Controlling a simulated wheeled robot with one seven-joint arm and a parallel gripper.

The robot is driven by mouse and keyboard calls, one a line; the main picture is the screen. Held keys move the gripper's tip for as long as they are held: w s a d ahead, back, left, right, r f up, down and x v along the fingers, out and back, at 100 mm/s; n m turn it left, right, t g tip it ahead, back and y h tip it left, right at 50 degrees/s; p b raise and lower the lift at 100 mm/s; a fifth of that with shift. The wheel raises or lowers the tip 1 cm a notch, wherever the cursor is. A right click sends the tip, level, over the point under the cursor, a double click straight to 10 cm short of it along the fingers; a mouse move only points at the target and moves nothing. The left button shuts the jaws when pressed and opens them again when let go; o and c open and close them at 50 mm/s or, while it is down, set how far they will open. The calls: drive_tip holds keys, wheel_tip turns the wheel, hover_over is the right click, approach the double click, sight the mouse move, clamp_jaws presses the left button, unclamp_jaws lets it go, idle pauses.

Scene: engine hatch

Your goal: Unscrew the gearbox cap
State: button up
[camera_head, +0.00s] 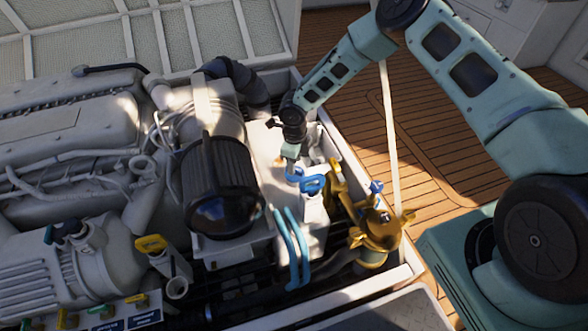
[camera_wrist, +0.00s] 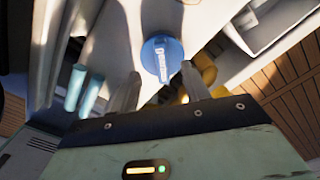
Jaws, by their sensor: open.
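In the head view, blue parts (camera_head: 310,183) show on the white box just below my gripper (camera_head: 291,153). In the wrist view, the two grey fingers of my gripper (camera_wrist: 161,72) are apart, one on each side of the near part of the cap. Nothing is held. I cannot tell whether either finger touches the cap.
Light-blue hoses (camera_head: 292,245) stand left of the cap. A brass strainer (camera_head: 376,235) stands at right, near the hatch rim (camera_head: 405,268). A large black cylinder (camera_head: 220,185) and the white engine (camera_head: 60,125) fill the left. Wooden deck (camera_head: 430,160) lies clear beyond the rim.

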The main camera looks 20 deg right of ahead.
drive_tip(key=shift+r, duration=0.35)
